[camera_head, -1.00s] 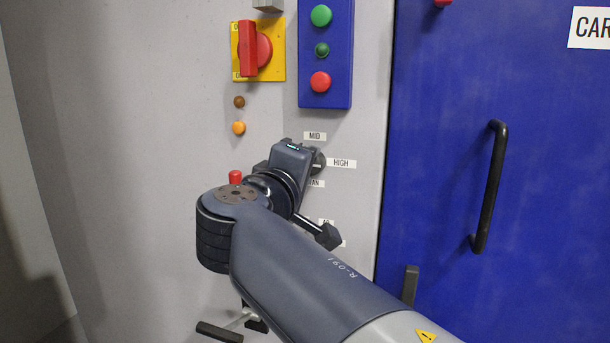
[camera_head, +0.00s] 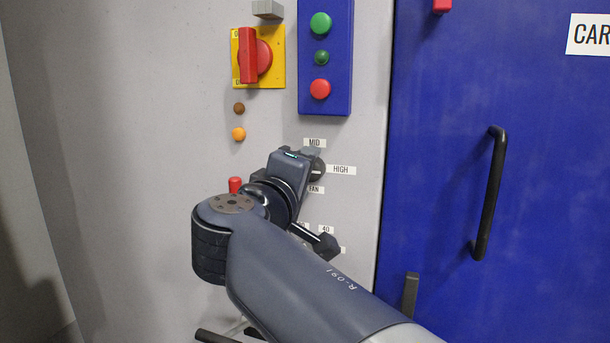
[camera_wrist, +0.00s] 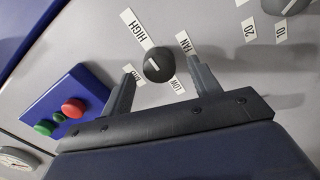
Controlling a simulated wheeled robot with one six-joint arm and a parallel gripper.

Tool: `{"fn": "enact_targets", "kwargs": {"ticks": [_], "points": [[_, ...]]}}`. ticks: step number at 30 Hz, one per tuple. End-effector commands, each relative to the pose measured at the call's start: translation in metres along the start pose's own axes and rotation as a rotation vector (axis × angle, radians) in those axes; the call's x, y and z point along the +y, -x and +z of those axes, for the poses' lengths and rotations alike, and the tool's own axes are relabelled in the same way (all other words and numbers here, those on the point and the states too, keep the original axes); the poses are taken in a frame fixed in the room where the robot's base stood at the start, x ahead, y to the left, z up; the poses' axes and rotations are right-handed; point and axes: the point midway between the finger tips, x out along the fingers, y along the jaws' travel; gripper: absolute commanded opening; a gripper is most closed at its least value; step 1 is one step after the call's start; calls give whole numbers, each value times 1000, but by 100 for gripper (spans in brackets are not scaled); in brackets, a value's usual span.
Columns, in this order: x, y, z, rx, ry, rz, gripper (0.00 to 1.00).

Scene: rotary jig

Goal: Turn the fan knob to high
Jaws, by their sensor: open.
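The fan knob (camera_wrist: 158,65) is round and dark with a short light mark on its face. I cannot surely tell which label the mark points at. The HIGH label (camera_wrist: 139,30), FAN label (camera_wrist: 186,44) and LOW label (camera_wrist: 176,86) surround it in the wrist view. My gripper (camera_wrist: 163,66) is open, with one finger on each side of the knob and gaps between fingers and knob. In the head view my gripper (camera_head: 300,156) partly hides the knob (camera_head: 318,169), beside the HIGH label (camera_head: 341,170).
Above is a blue box (camera_head: 335,70) with green and red buttons, left of it a red rotary switch (camera_head: 249,56) on yellow. A small red button (camera_head: 235,185) shows beside my wrist. A second knob (camera_wrist: 283,5) is nearby. A blue door with a black handle (camera_head: 488,195) stands at right.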

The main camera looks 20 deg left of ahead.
Motion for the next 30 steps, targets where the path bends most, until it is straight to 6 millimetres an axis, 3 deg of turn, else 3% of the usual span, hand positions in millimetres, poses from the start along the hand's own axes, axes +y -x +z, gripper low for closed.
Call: {"fn": "enact_targets", "kwargs": {"ticks": [15, 21, 30], "points": [[0, 86, -1, 4, -1, -1, 59], [0, 100, 0, 0, 0, -1, 59], [0, 102, 0, -1, 0, 0, 59]]}}
